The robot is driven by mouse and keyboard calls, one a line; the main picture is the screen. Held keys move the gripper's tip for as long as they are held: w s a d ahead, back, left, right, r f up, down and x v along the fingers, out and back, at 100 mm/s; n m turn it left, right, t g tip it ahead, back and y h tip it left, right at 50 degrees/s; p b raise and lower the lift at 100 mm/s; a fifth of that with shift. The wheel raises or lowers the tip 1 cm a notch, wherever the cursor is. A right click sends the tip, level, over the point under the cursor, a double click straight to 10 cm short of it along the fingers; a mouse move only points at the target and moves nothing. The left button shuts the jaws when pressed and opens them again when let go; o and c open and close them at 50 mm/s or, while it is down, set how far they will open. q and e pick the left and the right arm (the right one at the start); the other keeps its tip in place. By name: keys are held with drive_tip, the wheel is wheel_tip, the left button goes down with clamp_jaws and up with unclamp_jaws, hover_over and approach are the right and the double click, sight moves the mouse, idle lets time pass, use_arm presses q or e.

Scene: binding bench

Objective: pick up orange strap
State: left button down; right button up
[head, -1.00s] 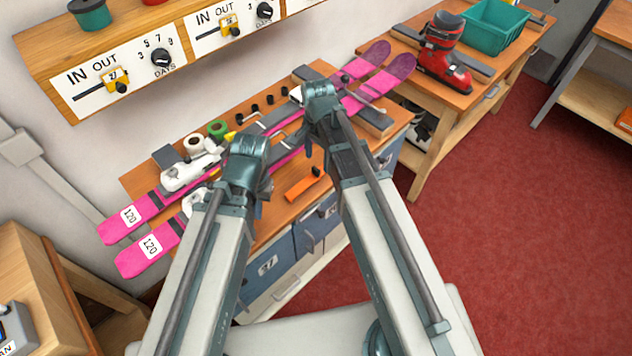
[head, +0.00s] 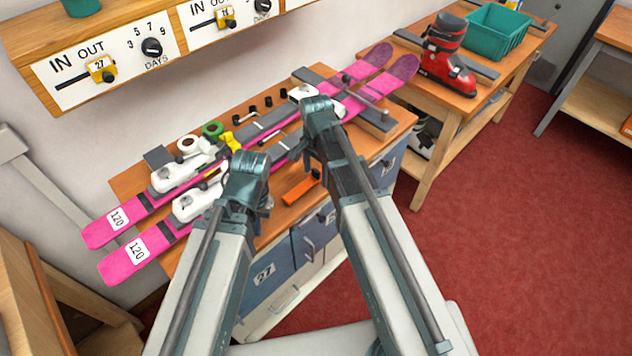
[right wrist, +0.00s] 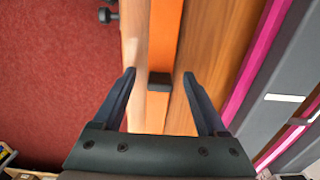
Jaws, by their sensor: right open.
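The orange strap (head: 298,191) lies flat near the front edge of the wooden bench, between my two arms in the head view. In the right wrist view the strap (right wrist: 166,35) runs down from the top edge to a black buckle (right wrist: 159,82). My right gripper (right wrist: 159,74) is open, its fingers on either side of the buckle end in the picture. I cannot tell the height between them. In the head view my right gripper (head: 313,158) is mostly hidden by its own wrist. My left gripper (head: 264,203) is left of the strap, its fingertips not clear.
Two pink skis (head: 133,262) with white bindings lie along the bench (head: 126,186) behind the strap. Tape rolls (head: 212,129) and small black parts sit at the back. A red boot (head: 445,62) and a teal bin (head: 497,32) stand on the right-hand bench.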

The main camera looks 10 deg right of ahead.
sight(316, 170)
drive_tip(key=shift+r, duration=0.1)
drive_tip(key=shift+c, duration=0.3)
clamp_jaws()
use_arm(q)
drive_tip(key=shift+r, duration=0.1)
